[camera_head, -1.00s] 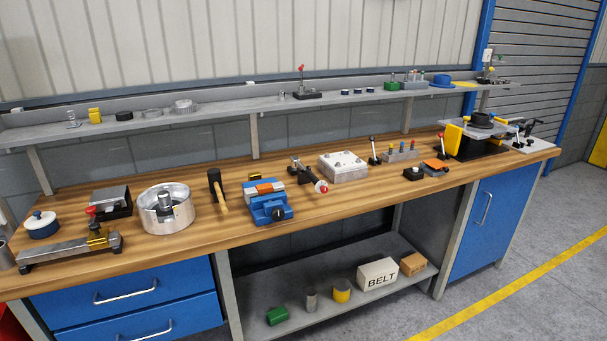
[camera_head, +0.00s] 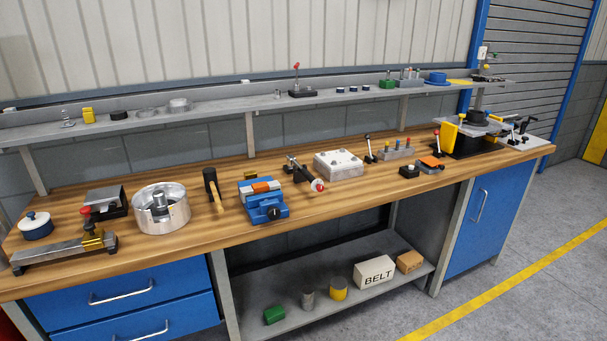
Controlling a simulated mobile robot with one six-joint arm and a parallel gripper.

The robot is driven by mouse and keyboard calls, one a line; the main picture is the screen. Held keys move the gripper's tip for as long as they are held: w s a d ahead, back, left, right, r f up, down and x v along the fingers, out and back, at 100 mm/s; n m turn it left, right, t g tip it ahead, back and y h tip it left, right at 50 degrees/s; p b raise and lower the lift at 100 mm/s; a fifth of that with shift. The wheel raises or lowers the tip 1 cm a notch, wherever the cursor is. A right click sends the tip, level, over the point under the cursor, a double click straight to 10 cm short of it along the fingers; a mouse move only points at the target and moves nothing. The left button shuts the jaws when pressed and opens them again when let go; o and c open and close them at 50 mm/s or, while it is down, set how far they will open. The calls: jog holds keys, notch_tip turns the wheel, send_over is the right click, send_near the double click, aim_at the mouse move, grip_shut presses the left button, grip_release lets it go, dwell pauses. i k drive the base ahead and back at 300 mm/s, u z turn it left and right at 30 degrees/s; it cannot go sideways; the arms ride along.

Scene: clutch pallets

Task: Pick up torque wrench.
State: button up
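I cannot make out a torque wrench for certain in the head view. A dark, elongated tool with a red-and-white round end (camera_head: 304,173) lies on the workbench between the blue vise and the pale block. Another dark tool with a yellow part (camera_head: 513,123) is at the bench's far right, too small to identify. My gripper is not in view, so its state and any hold are hidden.
The wooden workbench (camera_head: 340,211) holds a blue vise (camera_head: 264,208), a hammer (camera_head: 212,184), a metal drum (camera_head: 174,216), a bolted pale block (camera_head: 339,171) and a yellow-black fixture (camera_head: 449,137). The lower shelf holds a BELT box (camera_head: 373,272). Floor at right is clear.

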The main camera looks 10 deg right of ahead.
aim_at(291, 161)
jog(key=u, duration=0.55)
jog(key=k, duration=0.7)
jog(key=u, duration=0.5)
jog(key=i, duration=1)
